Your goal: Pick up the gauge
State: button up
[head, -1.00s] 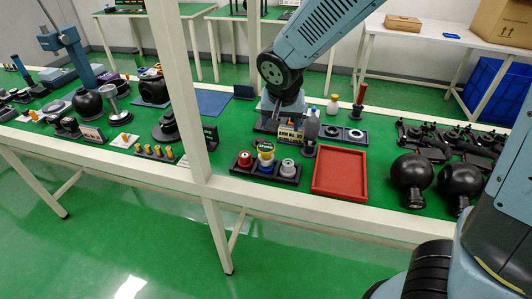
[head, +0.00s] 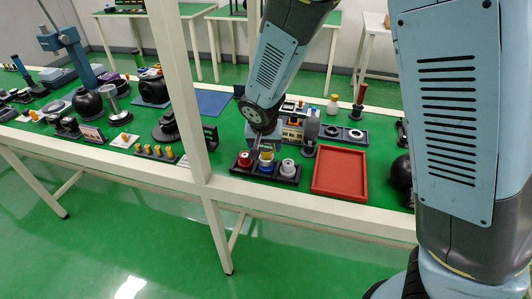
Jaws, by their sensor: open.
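A black holder (head: 272,179) on the green bench carries three short round pieces. I cannot tell for sure which piece is the gauge; the middle one stands tallest. My gripper (head: 258,148) points down just above and behind the holder, close to the red and middle pieces. It is open. Its fingers are small and partly unclear, and contact with a piece cannot be told.
A red tray (head: 340,171) lies empty to the right of the holder. A labelled block (head: 293,132) and a dark round-headed stand (head: 310,140) are close behind my gripper. A white post (head: 183,90) rises left of the holder. Black round balls stand at the right, mostly hidden by my arm.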

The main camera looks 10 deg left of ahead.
aim_at(266, 149)
jog(key=shift+x, duration=2.9)
jog(key=shift+d, duration=0.1)
jog(key=shift+c, duration=0.4)
jog(key=shift+r, duration=0.1)
jog(key=c, duration=0.8)
